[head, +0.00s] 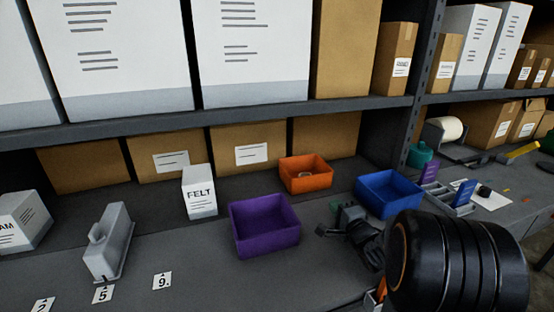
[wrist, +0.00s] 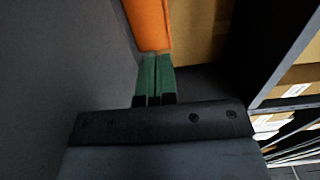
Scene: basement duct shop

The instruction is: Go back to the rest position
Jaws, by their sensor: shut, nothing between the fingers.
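My gripper (head: 338,207) is over the bench at the right of the middle in the head view, between the purple bin and the blue bin. In the wrist view its two green fingers (wrist: 156,74) lie together, shut with nothing between them. They point toward the orange bin (wrist: 147,24), which shows just beyond the tips. The gap between the tips and that bin is hard to judge. The black rounded part of my arm hides the bench at the lower right of the head view.
A purple bin (head: 264,226), an orange bin (head: 306,173) and a blue bin (head: 389,194) stand on the bench. A FELT box (head: 199,192) and a grey metal piece (head: 107,243) stand left. A dark shelf (head: 250,116) with boxes overhangs the back. The bench's front middle looks clear.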

